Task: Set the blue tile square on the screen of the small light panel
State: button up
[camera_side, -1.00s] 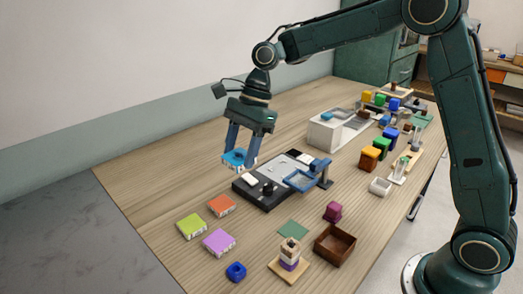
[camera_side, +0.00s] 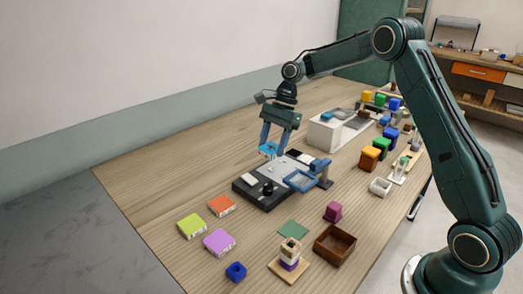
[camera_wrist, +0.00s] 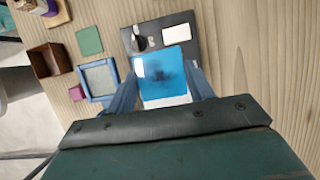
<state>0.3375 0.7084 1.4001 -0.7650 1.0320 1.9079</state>
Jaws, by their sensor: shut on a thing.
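My gripper (camera_side: 267,147) is shut on the blue tile (camera_side: 268,151), holding it above the table near the far left edge of a dark panel. The tile looks roughly level. In the wrist view the blue tile (camera_wrist: 165,78) sits between my fingers and covers part of the dark panel (camera_wrist: 185,18). That dark panel (camera_side: 243,189), apparently the light panel, lies flat with a grey middle, a black knob (camera_side: 267,188) and a small white patch (camera_side: 250,179). I cannot tell exactly which pale area is the screen, since the tile hides part of the panel in the wrist view.
A blue frame (camera_side: 301,180) stands at the panel's right side. Green (camera_side: 191,226), orange (camera_side: 221,205) and purple (camera_side: 218,242) tiles lie in front. A brown box (camera_side: 335,245) and a white case (camera_side: 325,134) stand nearby. The table's left side is clear.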

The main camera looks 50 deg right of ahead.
send_over(282, 171)
jog(key=d, duration=0.2)
notch_tip(282, 171, down, 3)
jog(key=shift+a+f, duration=0.1)
jog(key=shift+a, duration=0.05)
jog(key=shift+f, duration=0.2)
jog(key=shift+f, duration=2.55)
jog(key=o, duration=1.1)
jog(key=shift+o, duration=0.2)
